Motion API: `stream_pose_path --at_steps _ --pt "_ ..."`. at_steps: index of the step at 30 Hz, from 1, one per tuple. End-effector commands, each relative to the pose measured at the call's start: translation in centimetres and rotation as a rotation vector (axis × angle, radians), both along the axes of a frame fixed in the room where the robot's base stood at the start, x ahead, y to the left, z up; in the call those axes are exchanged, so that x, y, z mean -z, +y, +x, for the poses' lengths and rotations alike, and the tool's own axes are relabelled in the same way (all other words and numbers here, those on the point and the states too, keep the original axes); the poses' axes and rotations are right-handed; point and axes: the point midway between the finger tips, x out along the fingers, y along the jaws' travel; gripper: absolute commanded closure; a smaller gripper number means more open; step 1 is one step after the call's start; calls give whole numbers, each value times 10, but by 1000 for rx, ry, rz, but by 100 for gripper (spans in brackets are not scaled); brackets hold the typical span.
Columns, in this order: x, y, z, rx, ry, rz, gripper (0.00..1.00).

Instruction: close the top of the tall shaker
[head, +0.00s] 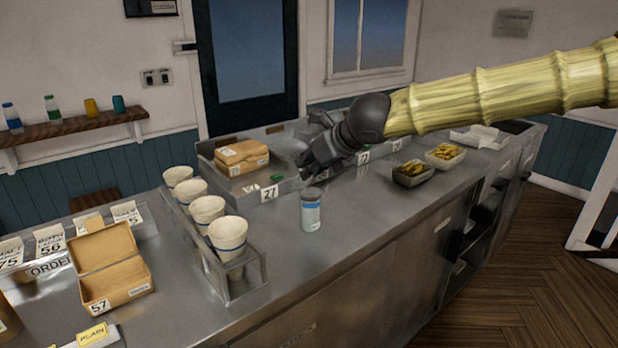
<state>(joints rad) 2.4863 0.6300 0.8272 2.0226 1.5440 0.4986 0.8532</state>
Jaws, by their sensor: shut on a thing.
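The tall shaker (311,213) stands upright on the steel counter. It has a white body with a blue band and a grey upper end. My gripper (308,170) is dark and points down and left, just above and behind the shaker in the picture. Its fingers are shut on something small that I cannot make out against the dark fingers. Whether the fingertips touch the shaker's top is unclear. The detail of the top is too small to tell.
A rack (243,291) of paper cups stands left of the shaker. An open carton (113,279) is farther left. Two food trays (411,179) (443,161) are to the right. The counter (350,225) right of the shaker is clear.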

Motion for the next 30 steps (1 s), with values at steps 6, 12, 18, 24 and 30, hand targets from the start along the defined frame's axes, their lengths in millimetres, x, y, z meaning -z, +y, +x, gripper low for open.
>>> stream_pose_path --at_steps 6,12,18,24,30 --pt "11 -3 -5 -1 -50 34 100" --pt "13 -5 -7 -1 -97 67 100" --pt "16 -7 -10 1 -141 99 100" --pt "18 -9 -13 0 -185 129 100" --pt "21 -11 -16 -1 -229 159 100"
